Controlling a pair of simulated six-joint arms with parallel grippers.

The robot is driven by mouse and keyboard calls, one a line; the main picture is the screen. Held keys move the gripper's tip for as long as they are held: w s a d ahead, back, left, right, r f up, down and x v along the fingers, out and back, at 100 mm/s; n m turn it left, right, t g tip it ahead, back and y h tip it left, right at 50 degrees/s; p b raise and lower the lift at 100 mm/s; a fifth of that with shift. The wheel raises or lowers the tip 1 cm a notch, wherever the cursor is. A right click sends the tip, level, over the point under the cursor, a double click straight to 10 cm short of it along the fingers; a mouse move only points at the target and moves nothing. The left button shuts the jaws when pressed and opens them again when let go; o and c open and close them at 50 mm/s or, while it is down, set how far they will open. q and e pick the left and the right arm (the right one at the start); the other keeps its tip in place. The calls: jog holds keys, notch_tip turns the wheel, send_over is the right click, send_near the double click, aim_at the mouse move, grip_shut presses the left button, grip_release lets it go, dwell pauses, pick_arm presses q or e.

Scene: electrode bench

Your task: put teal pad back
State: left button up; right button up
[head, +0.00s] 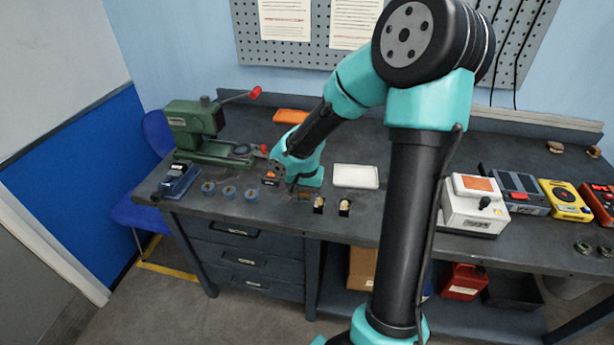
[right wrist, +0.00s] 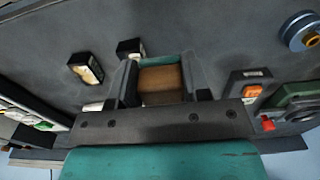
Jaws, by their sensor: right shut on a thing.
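My right gripper (right wrist: 160,88) is shut on a block with a brown face and a teal edge, which I take to be the teal pad (right wrist: 158,60). The pad sits between the two dark fingers in the right wrist view. In the head view my right gripper (head: 304,190) is low over the bench, left of two small dark blocks with pale tops. The pad is mostly hidden there. I cannot tell whether it touches the bench. My left gripper is not in view.
Two dark blocks (head: 319,204) (head: 344,207) stand near the front edge. A white tray (head: 356,170) lies behind them. Several blue rolls (head: 229,192) and a green press (head: 192,125) are at left. A white device (head: 474,214) stands at right.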

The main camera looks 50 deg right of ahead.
jog(key=w+d, duration=0.3)
jog(key=w+d+f, duration=0.1)
jog(key=w+d, duration=0.2)
jog(key=d, duration=0.1)
jog(key=w+d, duration=0.3)
jog(key=shift+w+d+f, duration=0.15)
jog(key=shift+w+d, duration=0.05)
jog(key=shift+d, duration=0.15)
jog(key=shift+f, duration=1.75)
jog(key=shift+f, duration=0.15)
jog(key=o, duration=1)
jog(key=shift+c, duration=0.2)
notch_tip(320, 180, up, 12)
jog(key=shift+s, duration=0.1)
